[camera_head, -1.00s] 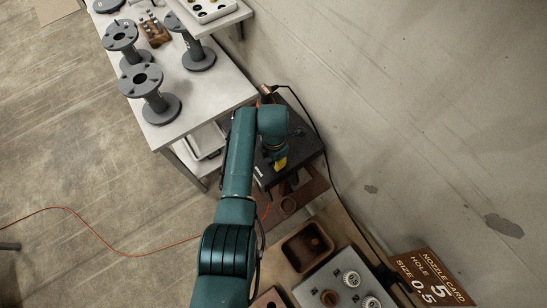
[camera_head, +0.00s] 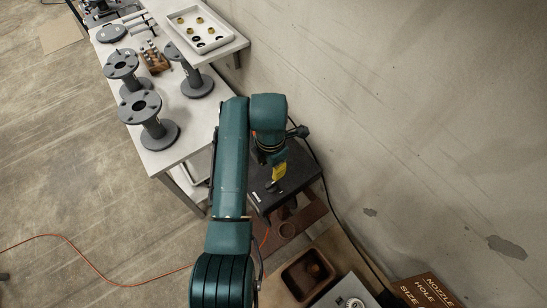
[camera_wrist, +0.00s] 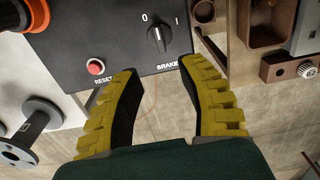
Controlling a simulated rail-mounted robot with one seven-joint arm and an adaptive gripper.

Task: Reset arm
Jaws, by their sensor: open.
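My gripper (camera_wrist: 157,85) is open and empty in the wrist view, its two yellow fingers with dark pads spread apart. Between and beyond the fingertips is a dark control panel (camera_wrist: 120,35) with a black rotary switch marked BRAKE (camera_wrist: 159,38) and a red RESET button (camera_wrist: 95,67). The fingers touch neither control as far as I can see. In the head view my teal arm reaches forward, with the yellow gripper (camera_head: 277,177) above the dark box (camera_head: 262,197) between the benches.
Grey flanged spools (camera_head: 158,133) stand on the white bench (camera_head: 165,160) at left. A white tray (camera_head: 235,40) with small rings sits behind. A brown bin (camera_head: 290,285) and sign (camera_head: 430,290) are at front right. A wall is at right. An orange cable (camera_head: 75,255) crosses the floor.

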